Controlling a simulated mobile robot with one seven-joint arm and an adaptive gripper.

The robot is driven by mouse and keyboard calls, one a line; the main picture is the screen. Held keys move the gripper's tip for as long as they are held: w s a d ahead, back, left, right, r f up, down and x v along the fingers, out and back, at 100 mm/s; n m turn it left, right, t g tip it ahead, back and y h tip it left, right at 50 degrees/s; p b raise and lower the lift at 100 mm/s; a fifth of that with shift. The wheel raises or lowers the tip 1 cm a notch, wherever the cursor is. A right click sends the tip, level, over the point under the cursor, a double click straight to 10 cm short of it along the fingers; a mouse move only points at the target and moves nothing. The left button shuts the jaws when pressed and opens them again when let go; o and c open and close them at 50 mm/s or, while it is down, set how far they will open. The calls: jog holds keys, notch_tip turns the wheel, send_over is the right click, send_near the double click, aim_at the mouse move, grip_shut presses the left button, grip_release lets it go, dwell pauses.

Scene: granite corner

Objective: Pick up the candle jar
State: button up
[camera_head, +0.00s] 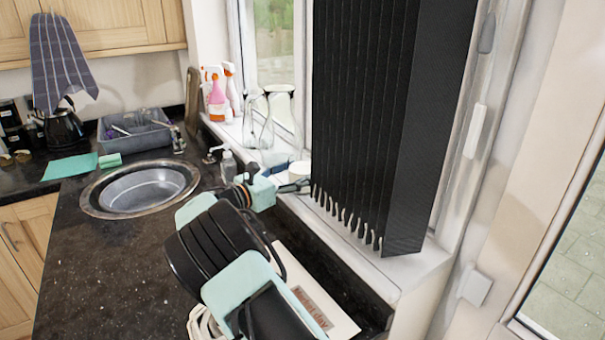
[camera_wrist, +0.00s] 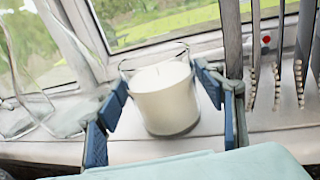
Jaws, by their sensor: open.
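The candle jar (camera_wrist: 166,100) is a clear glass with white wax and a wick, standing upright on the white windowsill. In the head view only a small part of the jar (camera_head: 298,169) shows, beyond my gripper (camera_head: 292,186). In the wrist view my gripper (camera_wrist: 163,92) is open, with one blue-padded finger on each side of the jar. A small gap shows at the left finger. The right finger looks very close to the glass, and I cannot tell whether it touches.
Clear glass vessels (camera_head: 281,115) stand left of the jar on the sill. Dark vertical blinds (camera_head: 365,120) hang close on the right. The window is behind.

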jog(key=shift+x, duration=0.85)
jog(key=shift+r, duration=0.1)
jog(key=c, duration=1.2)
jog(key=shift+o, duration=0.2)
jog(key=shift+r, duration=0.1)
jog(key=shift+a+r, duration=0.1)
jog(key=shift+r, duration=0.45)
jog(key=s+a+r, duration=0.8)
jog(key=s+r, duration=0.3)
jog(key=shift+s+a+r+b, duration=0.2)
jog(key=shift+r+b, duration=0.05)
jog(key=shift+b, duration=0.2)
